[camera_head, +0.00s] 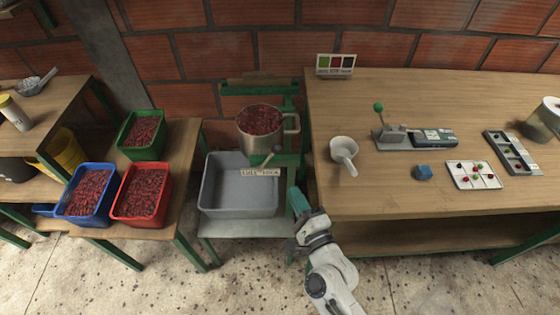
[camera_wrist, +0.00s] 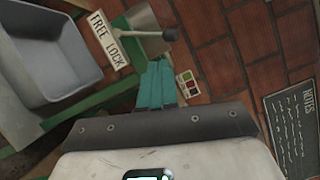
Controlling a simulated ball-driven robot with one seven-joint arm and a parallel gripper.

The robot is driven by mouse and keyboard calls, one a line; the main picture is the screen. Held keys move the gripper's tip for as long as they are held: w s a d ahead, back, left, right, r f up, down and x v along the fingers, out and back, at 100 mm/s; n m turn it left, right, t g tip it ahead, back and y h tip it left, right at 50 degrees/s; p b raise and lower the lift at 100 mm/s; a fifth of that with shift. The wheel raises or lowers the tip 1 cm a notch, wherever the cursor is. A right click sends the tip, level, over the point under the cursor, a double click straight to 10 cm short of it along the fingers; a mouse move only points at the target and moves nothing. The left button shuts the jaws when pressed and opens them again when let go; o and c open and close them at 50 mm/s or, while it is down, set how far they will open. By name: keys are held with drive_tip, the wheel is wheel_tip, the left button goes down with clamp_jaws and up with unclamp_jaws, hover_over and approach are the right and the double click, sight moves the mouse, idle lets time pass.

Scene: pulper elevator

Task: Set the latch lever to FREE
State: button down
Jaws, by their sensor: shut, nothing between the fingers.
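The latch lever (camera_wrist: 145,34) is a thin light rod with a dark round end, beside the white FREE/LOCK label (camera_wrist: 104,40) in the wrist view. In the head view the lever (camera_head: 271,157) shows small, just above the label (camera_head: 260,172), under the steel pot. I cannot tell for sure which word it points to. My gripper (camera_head: 296,192) has teal fingers, shut and empty, to the right of and below the label. In the wrist view the gripper's fingertips (camera_wrist: 158,64) are below the lever's dark end, apart from it in the picture.
A steel pot (camera_head: 260,134) of red cherries stands on the green frame above the grey bin (camera_head: 213,203). The wooden table (camera_head: 400,190) is close to my gripper's right, with a white scoop (camera_head: 344,151) near its left edge. Cherry crates stand at left.

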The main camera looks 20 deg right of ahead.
drive_tip(key=shift+w+d+r+m+t+h, duration=0.1)
drive_tip(key=shift+d+m+t+h, duration=0.1)
drive_tip(key=shift+m+h, duration=0.45)
drive_tip(key=shift+w+d+r+m+t+h, duration=0.1)
drive_tip(key=shift+d+m+t+h, duration=0.2)
drive_tip(key=shift+m, duration=0.55)
drive_tip(key=shift+a, duration=0.15)
approach(269, 159)
drive_tip(key=w+d+r, duration=0.2)
drive_tip(key=w, duration=0.1)
drive_tip(key=w+d+r, duration=0.1)
drive_tip(key=w+r, duration=0.1)
drive_tip(key=shift+w+d, duration=0.25)
drive_tip(key=shift+d, duration=0.1)
drive_tip(key=shift+p, duration=0.35)
